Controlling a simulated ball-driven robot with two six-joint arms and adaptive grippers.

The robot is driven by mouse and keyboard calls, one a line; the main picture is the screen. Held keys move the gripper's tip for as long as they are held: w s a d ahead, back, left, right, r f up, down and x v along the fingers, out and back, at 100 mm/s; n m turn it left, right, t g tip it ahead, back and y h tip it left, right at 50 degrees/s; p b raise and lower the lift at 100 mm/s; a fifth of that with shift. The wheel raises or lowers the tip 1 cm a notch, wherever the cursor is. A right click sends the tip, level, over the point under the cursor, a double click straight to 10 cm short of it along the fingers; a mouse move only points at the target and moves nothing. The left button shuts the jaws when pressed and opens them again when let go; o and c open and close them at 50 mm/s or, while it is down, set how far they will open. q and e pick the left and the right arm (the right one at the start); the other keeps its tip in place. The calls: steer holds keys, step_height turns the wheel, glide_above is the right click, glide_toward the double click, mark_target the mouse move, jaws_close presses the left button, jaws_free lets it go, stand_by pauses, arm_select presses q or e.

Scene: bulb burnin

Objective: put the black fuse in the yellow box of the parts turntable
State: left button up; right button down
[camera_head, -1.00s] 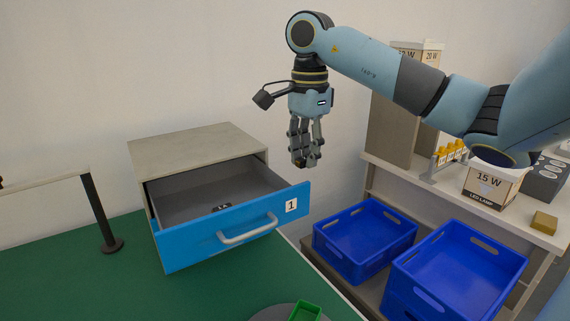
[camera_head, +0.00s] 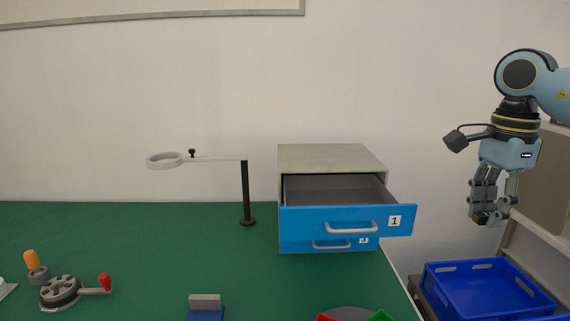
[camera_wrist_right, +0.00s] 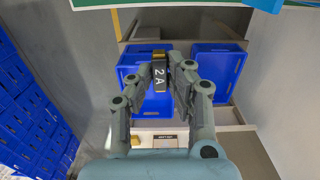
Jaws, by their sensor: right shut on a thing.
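The parts turntable (camera_head: 350,312) is cut off by the bottom edge of the head view. Part of a red box (camera_head: 327,317) and part of a green box (camera_head: 381,317) show on it. The yellow box is not in view. My left gripper is not in view.
A drawer unit (camera_head: 330,157) stands on the green table (camera_head: 130,240) with its top blue drawer (camera_head: 310,221) open. A magnifier stand (camera_head: 246,190) is left of it. A blue crate (camera_head: 443,295) is below my right gripper, beyond the table's right edge.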

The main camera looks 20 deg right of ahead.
arm_select(q)
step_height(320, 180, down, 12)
steer(key=b, duration=1.1)
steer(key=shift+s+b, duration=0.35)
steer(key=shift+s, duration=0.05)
arm_select(e)
step_height(320, 180, down, 12)
steer(key=shift+f, duration=0.15)
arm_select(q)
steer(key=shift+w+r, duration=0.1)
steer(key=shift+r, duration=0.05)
arm_select(e)
steer(key=shift+s, duration=0.1)
